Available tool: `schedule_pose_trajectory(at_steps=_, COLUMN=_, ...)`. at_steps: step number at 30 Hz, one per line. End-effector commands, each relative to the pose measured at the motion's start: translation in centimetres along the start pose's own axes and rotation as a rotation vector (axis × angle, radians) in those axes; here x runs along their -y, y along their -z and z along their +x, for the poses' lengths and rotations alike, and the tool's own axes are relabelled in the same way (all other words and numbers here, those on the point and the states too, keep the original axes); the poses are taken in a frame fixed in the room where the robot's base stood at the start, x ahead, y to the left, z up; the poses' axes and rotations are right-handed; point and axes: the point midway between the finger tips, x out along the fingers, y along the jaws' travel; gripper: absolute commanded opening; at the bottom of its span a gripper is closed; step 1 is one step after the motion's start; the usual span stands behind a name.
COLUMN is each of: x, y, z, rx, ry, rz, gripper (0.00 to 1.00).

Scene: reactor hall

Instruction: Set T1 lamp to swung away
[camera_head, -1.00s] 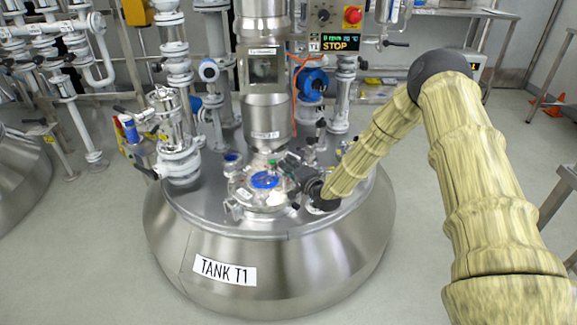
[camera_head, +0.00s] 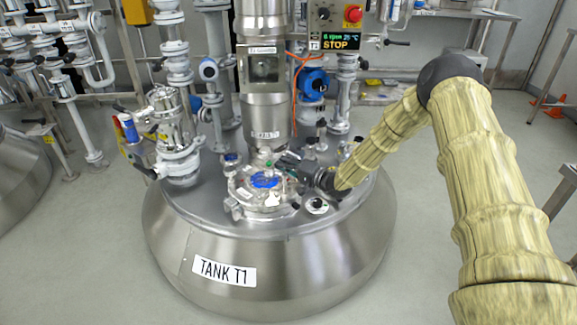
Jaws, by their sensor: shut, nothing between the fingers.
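Tank T1 (camera_head: 320,265) is the large steel vessel with the "TANK T1" label. On its top is a round hatch cover with a blue disc (camera_head: 264,181) and clamps around its rim. My gripper (camera_head: 277,162) is small and dark in the head view, just above the back right edge of the hatch, pointing left. It is shut with nothing visible held. A small green-tipped part (camera_head: 268,164) shows close to its fingertips; I cannot tell if they touch. I cannot surely pick out the T1 lamp among the small fittings near the gripper; it may be partly hidden by it.
The steel agitator column (camera_head: 266,100) stands right behind the hatch. A white valve assembly (camera_head: 176,140) is at left. A blue instrument (camera_head: 313,84) and the control box (camera_head: 338,20) reading STOP are behind. A round fitting (camera_head: 316,206) lies below my wrist.

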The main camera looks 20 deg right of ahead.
Motion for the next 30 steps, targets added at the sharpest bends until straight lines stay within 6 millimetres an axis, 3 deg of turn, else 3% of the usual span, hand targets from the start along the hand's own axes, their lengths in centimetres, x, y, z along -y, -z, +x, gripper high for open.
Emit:
schedule_pose_trajectory(at_steps=18, x=0.1, y=-0.9, z=0.1, rx=0.49, ry=0.08, rz=-0.024, gripper=0.0)
schedule_pose_trajectory(at_steps=30, x=0.2, y=-1.6, z=0.2, rx=0.668, ry=0.112, rz=-0.028, gripper=0.0)
